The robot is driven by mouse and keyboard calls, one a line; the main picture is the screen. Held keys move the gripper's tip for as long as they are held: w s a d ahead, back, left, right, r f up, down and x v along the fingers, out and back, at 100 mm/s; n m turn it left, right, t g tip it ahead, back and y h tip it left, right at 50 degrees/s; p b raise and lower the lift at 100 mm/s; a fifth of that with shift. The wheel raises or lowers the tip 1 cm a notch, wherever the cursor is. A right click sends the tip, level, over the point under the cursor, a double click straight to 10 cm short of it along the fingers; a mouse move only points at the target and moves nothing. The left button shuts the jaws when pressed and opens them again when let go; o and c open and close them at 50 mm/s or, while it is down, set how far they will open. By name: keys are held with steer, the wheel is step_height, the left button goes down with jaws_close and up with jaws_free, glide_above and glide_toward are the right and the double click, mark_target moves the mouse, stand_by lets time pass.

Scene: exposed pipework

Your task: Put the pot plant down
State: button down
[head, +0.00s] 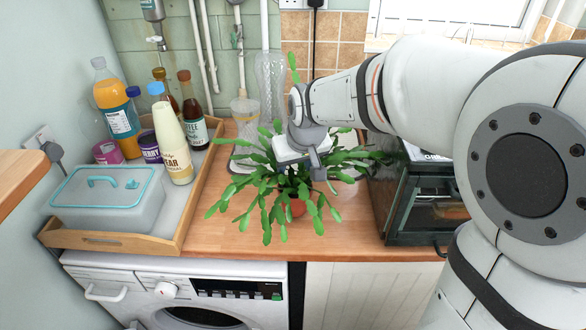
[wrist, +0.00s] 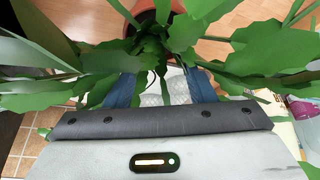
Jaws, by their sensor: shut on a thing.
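The pot plant (head: 266,197) has long drooping flat green leaves and a small terracotta pot (head: 297,207) that shows only in part below them. It appears over the wooden worktop, near the front edge. I cannot tell whether the pot touches the worktop. My gripper (head: 317,168) reaches into the leaves from above and is shut on the plant. In the wrist view the leaves (wrist: 255,65) spread across both fingers, and the pot (wrist: 150,14) shows at the top. The fingertips are largely hidden by leaves.
The wooden worktop (head: 232,240) is bare in front of and left of the plant. A wooden tray (head: 165,244) with bottles and a lidded box (head: 105,198) stands left. A dark toaster oven (head: 420,205) stands right. A glass vase (head: 270,85) stands behind.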

steer(key=shift+f, duration=0.6)
steer(key=c, duration=1.1)
jaws_free()
steer(key=shift+f, duration=0.2)
steer(key=o, duration=0.5)
steer(key=shift+c, duration=0.2)
steer(key=shift+r, duration=0.1)
